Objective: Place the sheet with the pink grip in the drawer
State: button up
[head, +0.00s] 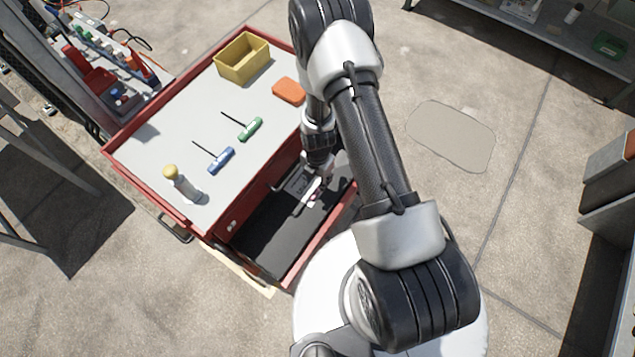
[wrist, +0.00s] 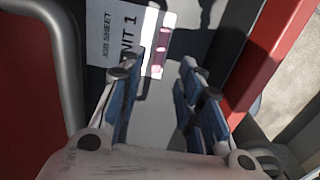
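The white job sheet (wrist: 101,36) reads "JOB SHEET" and "UNIT 1" in the wrist view. Its pink grip (wrist: 160,52) lies just beyond my fingertips, and the sheet also shows small in the head view (head: 314,194). The sheet is in the open drawer (head: 262,243) of the red cart, by the look of it on the dark floor; exact contact is hard to tell. My gripper (wrist: 161,68) is open, with blue finger pads apart and nothing between them. In the head view my arm hides part of the drawer.

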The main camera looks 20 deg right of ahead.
notch_tip(320, 180, up, 5)
jog(key=shift+f+p, duration=0.2)
jog(key=shift+p, duration=0.15)
dwell(0.4)
